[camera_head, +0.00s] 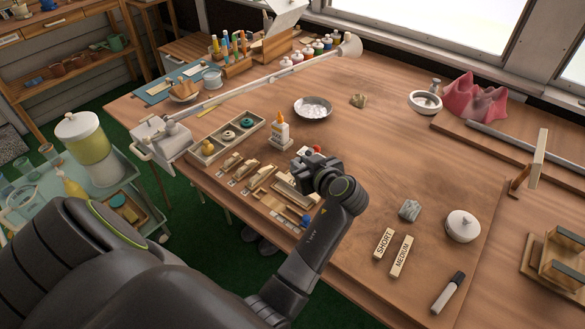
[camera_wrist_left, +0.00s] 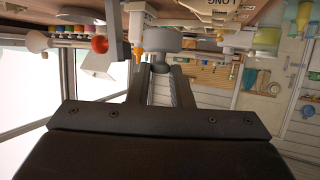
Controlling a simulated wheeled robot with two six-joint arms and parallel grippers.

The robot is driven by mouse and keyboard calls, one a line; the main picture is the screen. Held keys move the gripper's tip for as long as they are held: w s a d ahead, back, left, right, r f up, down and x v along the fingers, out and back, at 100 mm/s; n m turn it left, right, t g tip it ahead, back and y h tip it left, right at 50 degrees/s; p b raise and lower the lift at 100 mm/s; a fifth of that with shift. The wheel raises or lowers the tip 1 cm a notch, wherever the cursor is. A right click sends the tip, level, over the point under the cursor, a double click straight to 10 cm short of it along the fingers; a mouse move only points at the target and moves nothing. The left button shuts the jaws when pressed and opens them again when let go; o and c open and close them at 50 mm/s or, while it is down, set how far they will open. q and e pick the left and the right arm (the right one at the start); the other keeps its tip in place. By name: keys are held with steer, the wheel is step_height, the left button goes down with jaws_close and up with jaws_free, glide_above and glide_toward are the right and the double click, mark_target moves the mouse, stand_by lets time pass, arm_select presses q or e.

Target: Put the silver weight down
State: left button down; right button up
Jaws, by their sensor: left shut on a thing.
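My left gripper (camera_head: 308,168) is above the front-middle part of the wooden table (camera_head: 405,140), by a row of small wooden blocks (camera_head: 262,177). In the left wrist view, its two fingers (camera_wrist_left: 161,80) are shut on the knob of the silver weight (camera_wrist_left: 165,41), a short grey cylinder. In the head view the gripper hides most or all of the weight, so I cannot tell whether it touches anything below. A block marked LONG (camera_wrist_left: 212,3) shows near the weight in the left wrist view. My right gripper is not in view.
Blocks marked SHORT (camera_head: 383,244) and MEDIUM (camera_head: 402,254) lie to the right, near a grey stone (camera_head: 409,210) and a lidded white pot (camera_head: 462,226). A glue bottle (camera_head: 281,131) and a compartment tray (camera_head: 207,149) stand behind and left. The table's centre right is clear.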

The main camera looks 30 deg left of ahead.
arm_select(q)
step_height(320, 180, down, 3)
step_height(320, 180, down, 2)
steer(key=shift+f, duration=0.4)
steer(key=c, duration=1.3)
jaws_free()
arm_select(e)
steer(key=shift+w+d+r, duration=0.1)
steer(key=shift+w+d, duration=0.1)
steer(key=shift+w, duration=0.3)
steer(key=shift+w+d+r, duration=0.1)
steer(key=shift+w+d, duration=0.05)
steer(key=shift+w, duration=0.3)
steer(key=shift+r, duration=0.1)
